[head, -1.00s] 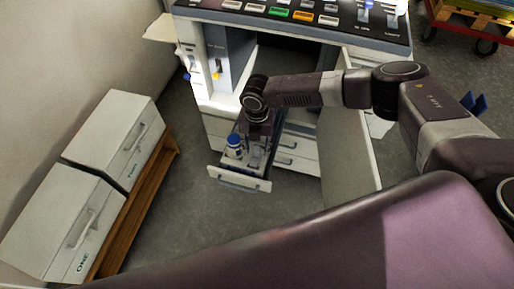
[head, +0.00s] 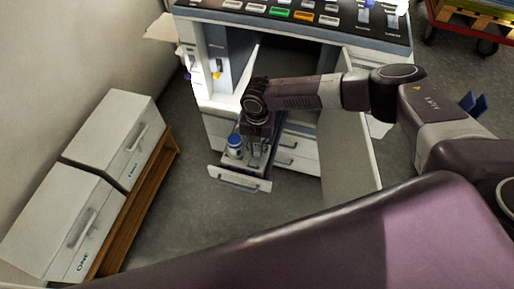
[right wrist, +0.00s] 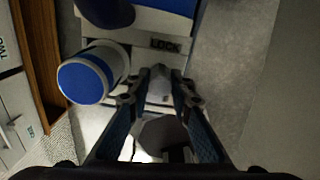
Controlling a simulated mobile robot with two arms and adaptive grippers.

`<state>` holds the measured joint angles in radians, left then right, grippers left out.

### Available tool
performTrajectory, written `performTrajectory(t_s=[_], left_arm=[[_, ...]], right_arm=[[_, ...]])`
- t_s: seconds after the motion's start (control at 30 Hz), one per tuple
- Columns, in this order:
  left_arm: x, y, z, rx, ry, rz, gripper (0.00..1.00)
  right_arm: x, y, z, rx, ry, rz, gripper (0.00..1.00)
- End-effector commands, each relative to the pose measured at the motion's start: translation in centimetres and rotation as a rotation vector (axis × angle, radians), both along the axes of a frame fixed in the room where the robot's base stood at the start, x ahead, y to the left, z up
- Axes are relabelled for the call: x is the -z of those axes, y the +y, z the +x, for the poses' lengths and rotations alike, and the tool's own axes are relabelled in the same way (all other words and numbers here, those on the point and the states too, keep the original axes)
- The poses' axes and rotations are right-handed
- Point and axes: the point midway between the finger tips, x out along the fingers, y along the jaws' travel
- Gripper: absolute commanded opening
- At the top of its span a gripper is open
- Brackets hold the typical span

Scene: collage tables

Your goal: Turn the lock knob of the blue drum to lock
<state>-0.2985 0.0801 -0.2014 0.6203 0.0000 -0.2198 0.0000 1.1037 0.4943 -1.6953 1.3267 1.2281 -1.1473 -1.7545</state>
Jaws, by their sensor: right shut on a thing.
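In the right wrist view a pale plate carries the label LOCK (right wrist: 164,45). Just below the label, a small grey knob (right wrist: 160,82) sits between the fingertips of my right gripper (right wrist: 157,97), which is shut on it. To the left stands a white cylinder with a blue top (right wrist: 84,80), apart from the fingers. It also shows in the head view (head: 234,146), in the open drawer. My right gripper (head: 255,158) points down over that drawer, beside the cylinder. The knob's pointer direction is unclear. My left gripper is not in view.
The open drawer (head: 240,182) juts out below the control desk (head: 345,32). An open cabinet door (head: 347,150) stands to its right. Two white boxes (head: 112,132) (head: 55,215) sit on a wooden bench at the left. The floor between is clear.

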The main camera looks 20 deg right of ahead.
Motion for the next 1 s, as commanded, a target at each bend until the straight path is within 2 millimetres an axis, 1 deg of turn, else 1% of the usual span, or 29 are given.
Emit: performTrajectory(t_s=[0.17, 0.37, 1.0], left_arm=[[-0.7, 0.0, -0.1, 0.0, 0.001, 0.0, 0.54], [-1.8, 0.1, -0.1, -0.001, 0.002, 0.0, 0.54], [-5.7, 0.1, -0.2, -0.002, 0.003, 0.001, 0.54]], right_arm=[[-0.2, 0.1, -0.1, 0.062, 0.003, 0.001, 0.0], [-0.2, 0.1, -0.2, 0.202, 0.004, 0.001, 0.0], [-0.3, 0.1, -0.1, 0.807, 0.003, 0.001, 0.0]])
